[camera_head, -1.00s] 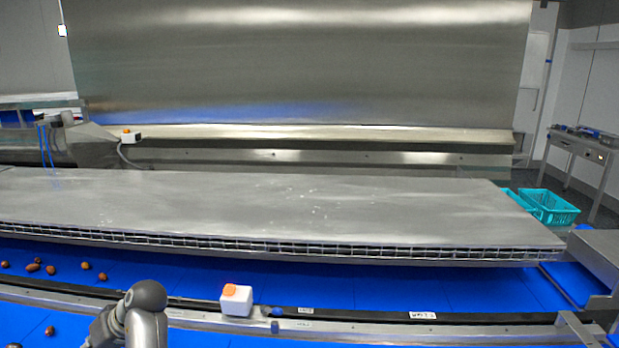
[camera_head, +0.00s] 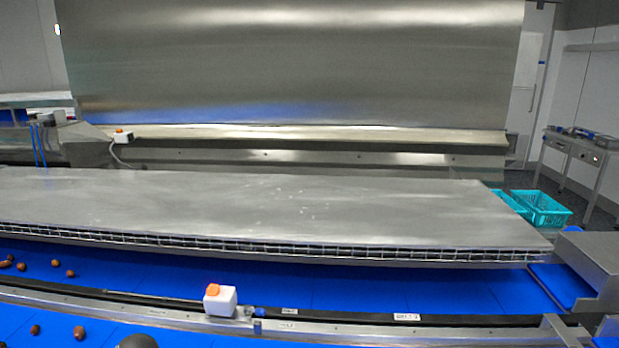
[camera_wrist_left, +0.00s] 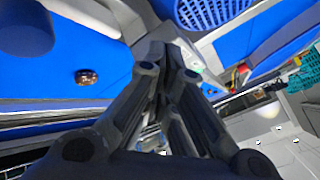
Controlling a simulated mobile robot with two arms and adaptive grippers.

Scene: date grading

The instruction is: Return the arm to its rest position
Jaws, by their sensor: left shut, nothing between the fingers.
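My left gripper (camera_wrist_left: 168,72) shows in the left wrist view with its dark fingers together and nothing between them. In the head view only a small rounded dark piece of my arm shows at the bottom edge, left of the middle; the gripper is not visible there. My right gripper is in neither view. Several brown dates (camera_head: 55,262) lie at the left on the blue belt (camera_head: 350,291). One date (camera_wrist_left: 87,76) also shows on blue in the left wrist view, left of the gripper and apart from it.
A white box with an orange button (camera_head: 220,301) stands on the metal rail in front. A long steel cover (camera_head: 270,208) spans the line. Teal crates (camera_head: 541,209) stand at the right. In the left wrist view a blue perforated basket (camera_wrist_left: 212,12) is near the top.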

